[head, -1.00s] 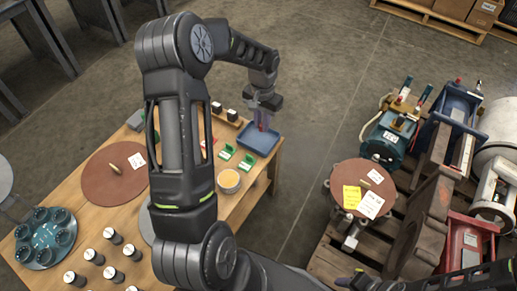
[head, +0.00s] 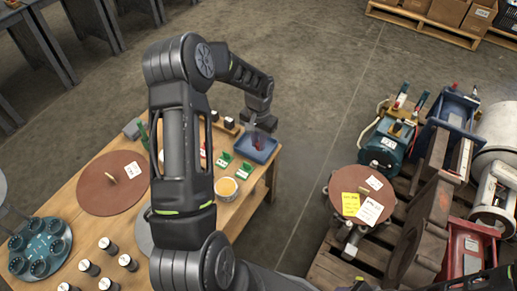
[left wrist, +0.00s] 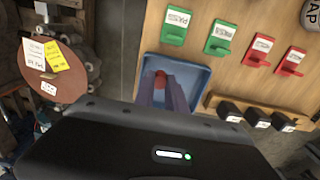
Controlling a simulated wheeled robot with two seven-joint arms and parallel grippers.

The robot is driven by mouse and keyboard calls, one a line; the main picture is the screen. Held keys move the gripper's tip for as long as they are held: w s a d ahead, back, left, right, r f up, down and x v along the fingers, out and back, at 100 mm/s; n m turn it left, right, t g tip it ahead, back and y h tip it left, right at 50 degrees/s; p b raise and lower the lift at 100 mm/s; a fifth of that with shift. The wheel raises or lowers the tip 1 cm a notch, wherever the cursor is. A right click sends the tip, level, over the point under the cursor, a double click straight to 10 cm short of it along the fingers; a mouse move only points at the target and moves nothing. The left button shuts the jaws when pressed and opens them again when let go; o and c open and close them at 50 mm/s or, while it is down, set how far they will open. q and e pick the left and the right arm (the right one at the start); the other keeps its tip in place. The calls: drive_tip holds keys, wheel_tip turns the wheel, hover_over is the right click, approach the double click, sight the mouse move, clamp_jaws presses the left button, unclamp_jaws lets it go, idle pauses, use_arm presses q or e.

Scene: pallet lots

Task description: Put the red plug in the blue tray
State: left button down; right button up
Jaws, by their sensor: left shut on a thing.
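The blue tray (head: 269,152) sits at the right end of the wooden table in the head view. It also shows in the left wrist view (left wrist: 201,75). My left gripper (head: 257,137) points down over the tray, its fingers within the tray's outline. It is shut on the red plug (left wrist: 161,77), whose red end shows between the purple fingers in the left wrist view. In the head view the plug is small and mostly covered by the fingers. I cannot tell whether it touches the tray floor. My right gripper is not in view.
Green holders (head: 224,160) and a yellow-topped tub (head: 227,188) stand close to the tray. A rack with black-and-white pieces (left wrist: 256,117) runs beside it. A brown disc (head: 110,183) lies further left. Pallets with machinery stand right, across open floor.

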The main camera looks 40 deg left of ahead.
use_arm(q)
drive_tip(key=shift+f+b, duration=0.4)
drive_tip(key=shift+f, duration=1.45)
drive_tip(key=shift+f, duration=0.1)
drive_tip(key=c, duration=1.6)
unclamp_jaws()
drive_tip(key=shift+c, duration=0.2)
wheel_tip(320, 180, up, 12)
drive_tip(key=shift+r+p, duration=0.1)
drive_tip(key=shift+p, duration=1)
